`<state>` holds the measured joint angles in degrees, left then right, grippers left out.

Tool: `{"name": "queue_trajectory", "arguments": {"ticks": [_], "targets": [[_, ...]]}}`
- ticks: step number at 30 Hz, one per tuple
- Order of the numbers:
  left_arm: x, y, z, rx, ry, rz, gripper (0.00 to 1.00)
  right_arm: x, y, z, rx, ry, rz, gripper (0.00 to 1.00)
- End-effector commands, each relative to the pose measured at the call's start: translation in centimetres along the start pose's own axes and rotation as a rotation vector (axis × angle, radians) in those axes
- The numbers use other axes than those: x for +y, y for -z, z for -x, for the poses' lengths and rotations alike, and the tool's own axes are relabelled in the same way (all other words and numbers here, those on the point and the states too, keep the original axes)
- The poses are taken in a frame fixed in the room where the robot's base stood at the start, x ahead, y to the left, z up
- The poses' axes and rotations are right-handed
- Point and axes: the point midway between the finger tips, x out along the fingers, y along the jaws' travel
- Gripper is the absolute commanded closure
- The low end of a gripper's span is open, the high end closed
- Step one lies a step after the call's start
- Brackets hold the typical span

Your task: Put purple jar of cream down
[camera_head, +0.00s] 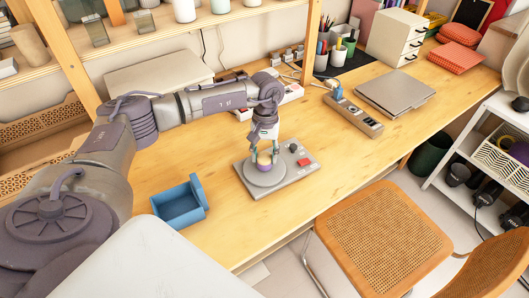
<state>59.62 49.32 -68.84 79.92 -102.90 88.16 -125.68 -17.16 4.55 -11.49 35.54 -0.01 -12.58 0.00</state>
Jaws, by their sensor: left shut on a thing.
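The purple jar of cream (264,166) is small, with a pale top and a purple lower part. It is at the round grey plate of a flat device (277,179) on the wooden desk, and its base looks to touch the plate. My left gripper (264,154) reaches down from above and is shut on the jar, with its fingers on either side. The device also has a red button and a dark knob to the right of the plate. My right gripper is not in view.
A blue open box (180,204) stands left of the device near the desk's front edge. A power strip (353,116) and a closed grey laptop (395,92) lie to the right. A cane chair (380,240) stands in front. The desk (225,230) is bare around the device.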

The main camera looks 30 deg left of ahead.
Motion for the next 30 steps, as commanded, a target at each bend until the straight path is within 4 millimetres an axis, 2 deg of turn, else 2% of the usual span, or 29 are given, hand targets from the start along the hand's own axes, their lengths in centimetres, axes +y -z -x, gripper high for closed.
{"name": "queue_trajectory", "arguments": {"ticks": [12, 13, 17, 26, 30], "targets": [[0.00, 0.11, -0.82, 0.001, 0.000, 0.000, 0.91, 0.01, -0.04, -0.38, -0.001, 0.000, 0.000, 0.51], [-0.01, 0.11, -0.79, 0.001, 0.000, 0.000, 0.52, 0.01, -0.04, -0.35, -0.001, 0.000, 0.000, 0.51], [-0.01, 0.09, -0.67, 0.001, 0.000, 0.000, 0.30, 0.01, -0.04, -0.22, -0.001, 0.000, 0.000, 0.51], [-0.01, 0.08, -0.61, 0.000, 0.000, 0.000, 0.28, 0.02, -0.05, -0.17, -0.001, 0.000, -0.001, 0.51], [0.02, 0.12, 0.03, 0.003, -0.001, 0.000, 0.28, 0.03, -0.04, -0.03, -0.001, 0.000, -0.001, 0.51]]}}
